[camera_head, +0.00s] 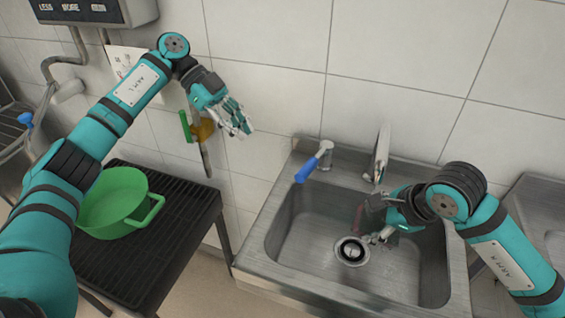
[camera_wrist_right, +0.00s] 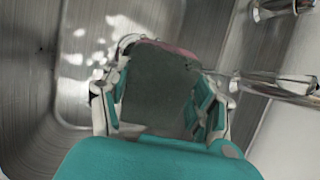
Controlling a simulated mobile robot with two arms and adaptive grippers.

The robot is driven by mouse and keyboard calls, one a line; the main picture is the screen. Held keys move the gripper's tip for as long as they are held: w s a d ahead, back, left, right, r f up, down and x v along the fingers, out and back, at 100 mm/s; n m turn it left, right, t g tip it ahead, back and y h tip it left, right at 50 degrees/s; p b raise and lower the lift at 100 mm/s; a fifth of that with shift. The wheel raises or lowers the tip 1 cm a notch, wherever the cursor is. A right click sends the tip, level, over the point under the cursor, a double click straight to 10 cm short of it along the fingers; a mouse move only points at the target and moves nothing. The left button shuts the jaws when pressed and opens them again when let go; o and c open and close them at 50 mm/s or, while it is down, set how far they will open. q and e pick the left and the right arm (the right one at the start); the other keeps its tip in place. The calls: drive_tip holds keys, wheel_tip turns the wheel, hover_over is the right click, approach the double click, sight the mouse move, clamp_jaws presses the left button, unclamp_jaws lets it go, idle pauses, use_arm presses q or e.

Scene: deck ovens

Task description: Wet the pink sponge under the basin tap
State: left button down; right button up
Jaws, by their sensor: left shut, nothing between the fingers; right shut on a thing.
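The steel basin (camera_head: 290,262) is at the right of the head view, with a drain in its floor. A chrome tap spout (camera_head: 380,158) rises at its back, beside a lever with a blue handle (camera_head: 313,167). My right gripper (camera_head: 372,222) is inside the basin, below and near the spout. It is shut on the sponge (camera_wrist_right: 160,85), which shows a dark grey-green face and a pink edge in the right wrist view. I cannot make out running water. My left gripper (camera_head: 238,120) is shut and empty, in front of the tiled wall.
A green pot (camera_head: 113,203) stands on a black slatted stand (camera_head: 150,255) left of the basin. Utensils with green and yellow handles (camera_head: 199,130) hang on the wall behind my left gripper. In the right wrist view, chrome tap parts (camera_wrist_right: 280,88) are close at the right.

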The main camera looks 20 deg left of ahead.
sight(315, 160)
drive_tip(key=shift+d, duration=0.1)
use_arm(q)
drive_tip(key=shift+n, duration=0.4)
drive_tip(key=x, duration=0.4)
drive_tip(key=d+r+x, duration=0.1)
drive_tip(key=x, duration=0.6)
drive_tip(key=shift+d+r, duration=0.1)
drive_tip(key=shift+d, duration=0.45)
drive_tip(key=shift+s+d+r, duration=0.1)
drive_tip(key=shift+d, duration=0.3)
drive_tip(key=shift+s+d, duration=0.3)
drive_tip(key=shift+d, duration=0.25)
drive_tip(key=shift+s+d, duration=0.3)
drive_tip(key=shift+d, duration=0.3)
